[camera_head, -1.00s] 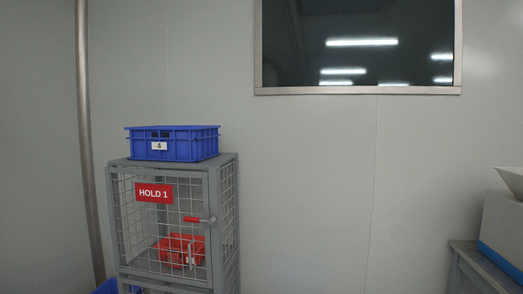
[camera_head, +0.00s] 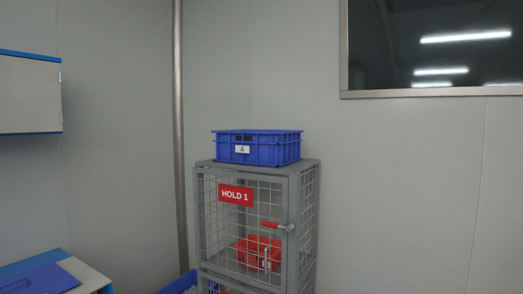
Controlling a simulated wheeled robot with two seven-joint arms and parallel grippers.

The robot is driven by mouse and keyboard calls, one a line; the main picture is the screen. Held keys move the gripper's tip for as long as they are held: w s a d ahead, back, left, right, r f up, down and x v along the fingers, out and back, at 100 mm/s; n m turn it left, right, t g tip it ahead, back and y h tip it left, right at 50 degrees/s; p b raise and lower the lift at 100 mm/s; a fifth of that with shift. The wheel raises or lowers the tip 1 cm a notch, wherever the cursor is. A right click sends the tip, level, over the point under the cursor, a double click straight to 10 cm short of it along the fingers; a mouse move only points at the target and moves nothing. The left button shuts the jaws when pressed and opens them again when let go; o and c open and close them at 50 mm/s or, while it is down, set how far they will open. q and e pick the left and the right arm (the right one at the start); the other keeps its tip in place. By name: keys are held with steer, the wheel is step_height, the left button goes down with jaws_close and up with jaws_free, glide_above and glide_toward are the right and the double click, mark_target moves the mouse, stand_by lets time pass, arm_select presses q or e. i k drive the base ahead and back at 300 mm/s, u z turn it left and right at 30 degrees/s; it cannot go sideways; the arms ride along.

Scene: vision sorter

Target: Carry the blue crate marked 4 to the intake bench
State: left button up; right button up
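Neither of my grippers shows in the view. I cannot tell which bench is the intake bench.
A red crate (camera_head: 252,247) stands inside the cage behind the mesh. A blue bin (camera_head: 190,281) is on the floor left of the cage. A bench or table (camera_head: 85,273) with a blue top is at lower left. A wall cabinet (camera_head: 30,95) hangs above it.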

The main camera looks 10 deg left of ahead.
mark_target(272, 148)
steer(key=u, duration=0.2)
steer(key=i, duration=0.25)
steer(key=z, duration=0.3)
steer(key=k, duration=0.55)
steer(key=u, duration=0.45)
steer(key=i, duration=0.8)
steer(key=u, duration=0.5)
steer(key=i, duration=1)
steer(key=z, duration=1.05)
steer(key=i, duration=0.5)
steer(key=z, duration=0.6)
